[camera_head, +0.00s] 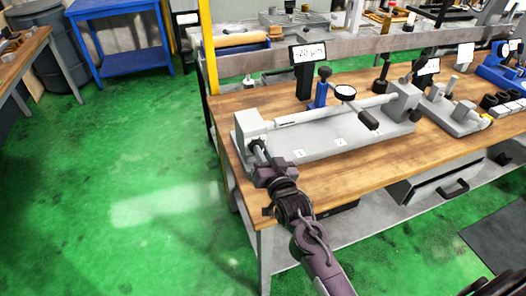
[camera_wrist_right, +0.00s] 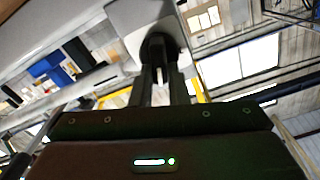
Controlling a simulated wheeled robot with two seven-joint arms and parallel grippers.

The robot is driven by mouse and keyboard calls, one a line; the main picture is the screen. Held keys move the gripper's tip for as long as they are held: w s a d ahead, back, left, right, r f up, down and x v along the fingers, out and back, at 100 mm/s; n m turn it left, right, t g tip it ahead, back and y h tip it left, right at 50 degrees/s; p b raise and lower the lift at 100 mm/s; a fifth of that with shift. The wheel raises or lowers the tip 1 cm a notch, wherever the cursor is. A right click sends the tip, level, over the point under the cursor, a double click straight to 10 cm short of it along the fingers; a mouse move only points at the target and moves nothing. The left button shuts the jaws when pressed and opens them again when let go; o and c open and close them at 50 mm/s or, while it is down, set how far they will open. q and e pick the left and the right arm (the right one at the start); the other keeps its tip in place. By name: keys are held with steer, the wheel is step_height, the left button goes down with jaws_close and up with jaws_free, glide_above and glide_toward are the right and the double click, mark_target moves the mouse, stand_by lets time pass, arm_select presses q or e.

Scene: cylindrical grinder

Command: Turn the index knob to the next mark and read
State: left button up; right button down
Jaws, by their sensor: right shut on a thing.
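The grey bench fixture (camera_head: 330,140) carries a long light bar between two end blocks. The dark index knob (camera_head: 257,143) is at the front of its left end block (camera_head: 250,124). My right gripper (camera_head: 262,155) reaches up to it from below and is shut on it. In the right wrist view the round dark knob (camera_wrist_right: 160,46) sits between the fingertips (camera_wrist_right: 162,72), which partly hide it. A small display (camera_head: 308,53) shows a reading that looks like -20 µm. Any marks at the knob are too small to read. My left gripper is in neither view.
A dial gauge (camera_head: 345,92) on a blue stand (camera_head: 320,94) is over the bar. White numbered tags lie along the fixture's front. A second grey fixture (camera_head: 455,112) stands to the right. The wooden bench top (camera_head: 350,167) is clear in front. Green floor is free on the left.

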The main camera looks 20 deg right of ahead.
steer(key=shift+m, duration=0.4)
steer(key=c, duration=1.4)
jaws_free()
steer(key=s+b, duration=0.1)
steer(key=s, duration=0.6)
steer(key=shift+s+d, duration=0.15)
steer(key=shift+s, duration=0.25)
